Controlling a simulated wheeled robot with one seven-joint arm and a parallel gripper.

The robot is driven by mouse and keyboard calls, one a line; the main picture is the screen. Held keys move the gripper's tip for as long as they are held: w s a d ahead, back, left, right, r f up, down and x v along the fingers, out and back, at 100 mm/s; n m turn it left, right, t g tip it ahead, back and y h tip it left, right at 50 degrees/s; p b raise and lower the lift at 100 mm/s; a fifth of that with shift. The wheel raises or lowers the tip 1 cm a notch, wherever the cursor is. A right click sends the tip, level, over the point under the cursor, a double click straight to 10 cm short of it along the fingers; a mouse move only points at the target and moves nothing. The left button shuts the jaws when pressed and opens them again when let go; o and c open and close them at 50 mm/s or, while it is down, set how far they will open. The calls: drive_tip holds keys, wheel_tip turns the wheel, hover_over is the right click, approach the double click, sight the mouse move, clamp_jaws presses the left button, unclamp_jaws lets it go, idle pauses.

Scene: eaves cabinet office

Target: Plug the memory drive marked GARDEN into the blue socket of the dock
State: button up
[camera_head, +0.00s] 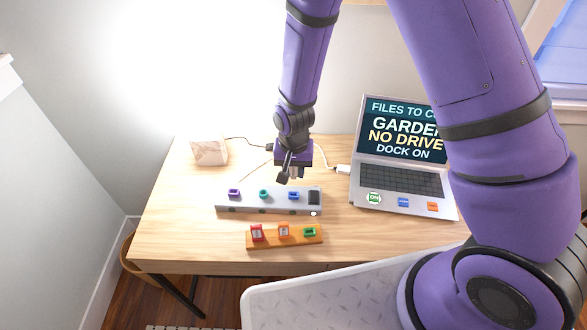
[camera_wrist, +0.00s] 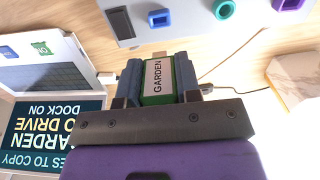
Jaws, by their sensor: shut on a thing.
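My gripper (camera_head: 290,174) (camera_wrist: 158,84) is shut on a green drive (camera_wrist: 157,82) with a white label reading GARDEN. In the wrist view the drive's metal plug points toward the dock (camera_wrist: 194,26), with a gap between them. The grey dock (camera_head: 268,205) lies on the desk in front of the gripper. It carries a purple socket (camera_head: 234,193), a teal socket (camera_head: 263,194) and the blue socket (camera_head: 293,195), also in the wrist view (camera_wrist: 162,18). The gripper is above and behind the blue socket. In the head view the held drive is mostly hidden.
An open laptop (camera_head: 402,165) shows "GARDEN", "NO DRIVE", "DOCK ON". A pale box (camera_head: 209,152) and cables lie behind.

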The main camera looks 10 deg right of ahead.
drive_tip(key=shift+f, duration=2.9)
drive_tip(key=shift+f, duration=1.15)
drive_tip(key=o, duration=1)
drive_tip(key=shift+o, duration=0.2)
wheel_tip(320, 180, up, 11)
drive_tip(key=shift+f, duration=0.15)
